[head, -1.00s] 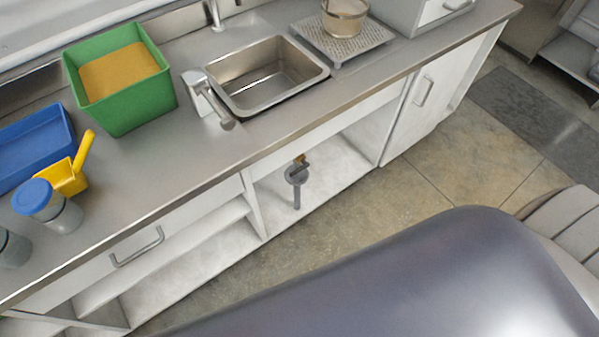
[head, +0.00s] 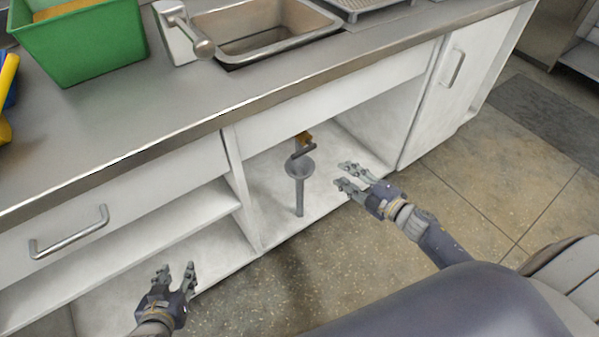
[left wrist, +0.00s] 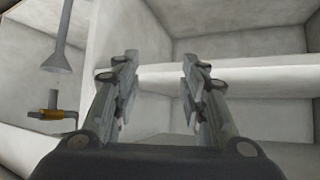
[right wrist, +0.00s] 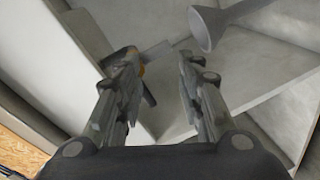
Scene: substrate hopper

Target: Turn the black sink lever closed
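A dark lever (head: 304,151) sits on a small brass valve (head: 302,138) in the open compartment under the sink, just above a grey funnel-topped pipe (head: 299,180). My right gripper (head: 350,176) is open and empty, to the right of the pipe at the compartment's front. In the right wrist view the brass valve (right wrist: 141,69) and dark lever (right wrist: 150,95) show partly behind the left finger. My left gripper (head: 175,272) is open and empty, low before the shelves at left. In the left wrist view the valve (left wrist: 46,114) is at the left edge, away from the fingers.
The counter edge (head: 220,121) and white front panel overhang the compartment. A divider wall (head: 241,185) separates it from the shelves. A steel sink (head: 265,35) and green bin (head: 85,45) are above. The floor in front is clear.

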